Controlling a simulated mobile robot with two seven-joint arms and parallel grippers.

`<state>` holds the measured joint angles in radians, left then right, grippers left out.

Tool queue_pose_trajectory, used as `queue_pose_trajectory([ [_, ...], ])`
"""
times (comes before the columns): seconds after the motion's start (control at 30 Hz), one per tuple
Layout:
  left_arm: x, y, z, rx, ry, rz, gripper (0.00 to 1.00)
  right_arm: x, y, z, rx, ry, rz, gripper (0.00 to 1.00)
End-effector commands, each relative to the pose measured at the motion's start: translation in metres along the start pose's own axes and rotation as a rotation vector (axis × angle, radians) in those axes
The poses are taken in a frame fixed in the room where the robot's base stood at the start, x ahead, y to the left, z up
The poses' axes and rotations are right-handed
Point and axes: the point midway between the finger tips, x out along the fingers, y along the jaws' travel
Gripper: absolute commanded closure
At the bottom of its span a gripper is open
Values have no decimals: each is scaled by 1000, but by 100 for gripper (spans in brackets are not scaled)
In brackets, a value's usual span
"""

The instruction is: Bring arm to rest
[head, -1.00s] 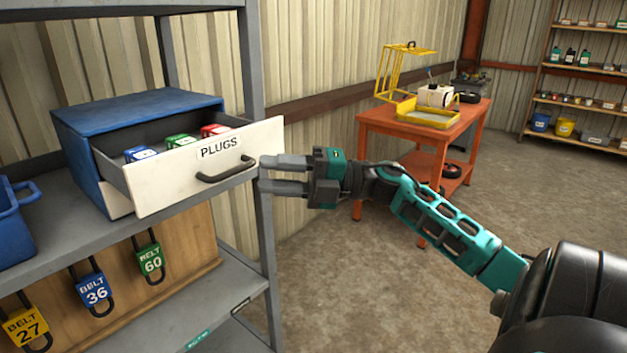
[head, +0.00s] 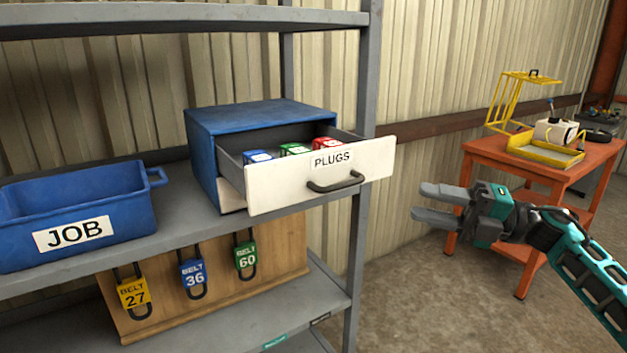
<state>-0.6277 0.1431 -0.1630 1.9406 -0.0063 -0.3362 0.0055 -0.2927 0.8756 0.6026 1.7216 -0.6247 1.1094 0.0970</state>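My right gripper (head: 436,206) is in the head view, right of the shelf and in front of the corrugated wall. Its two fingers point left and are apart, with nothing between them. It is clear of the PLUGS drawer (head: 270,194), which stands open from its blue cabinet (head: 254,117). The drawer has a white front and a dark handle (head: 335,184). Blue, green (head: 294,149) and red items lie inside it. My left gripper is not in view.
A blue JOB bin (head: 120,205) stands on the grey shelf (head: 190,240). Padlocks labelled BELT 27 (head: 133,293), 36 (head: 193,272) and 60 (head: 246,260) hang on a wooden board below. An orange table (head: 490,150) with a yellow tray stands behind my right arm.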

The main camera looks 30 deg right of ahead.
Motion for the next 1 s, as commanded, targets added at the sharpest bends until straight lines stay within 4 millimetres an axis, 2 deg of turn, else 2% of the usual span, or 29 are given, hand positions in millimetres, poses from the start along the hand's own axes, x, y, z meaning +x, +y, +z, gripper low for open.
queue_pose_trajectory([
  [0.17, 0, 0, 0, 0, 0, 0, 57, 1, -3, 0, 14, -11, 8, 62],
  [0.27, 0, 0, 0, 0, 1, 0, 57, 5, -20, -1, 87, -68, 45, 62],
  [0.37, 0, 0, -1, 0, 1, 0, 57, 12, -56, -5, 246, -197, 112, 62],
  [0.47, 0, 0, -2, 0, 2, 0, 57, 18, -110, -17, 477, -379, 171, 62],
  [0.53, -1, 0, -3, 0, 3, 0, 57, 21, -152, -33, 652, -515, 189, 62],
  [0.67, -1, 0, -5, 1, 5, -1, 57, 29, -232, -84, 992, -758, 164, 62],
  [0.7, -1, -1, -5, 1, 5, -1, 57, 32, -255, -104, 1094, -823, 141, 62],
  [0.8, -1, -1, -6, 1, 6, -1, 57, 42, -298, -159, 1319, -953, 69, 62],
  [0.9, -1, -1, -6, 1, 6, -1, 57, 53, -325, -208, 1494, -1037, -9, 62],
  [1.0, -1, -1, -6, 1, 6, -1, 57, 62, -339, -244, 1612, -1085, -75, 62],
])
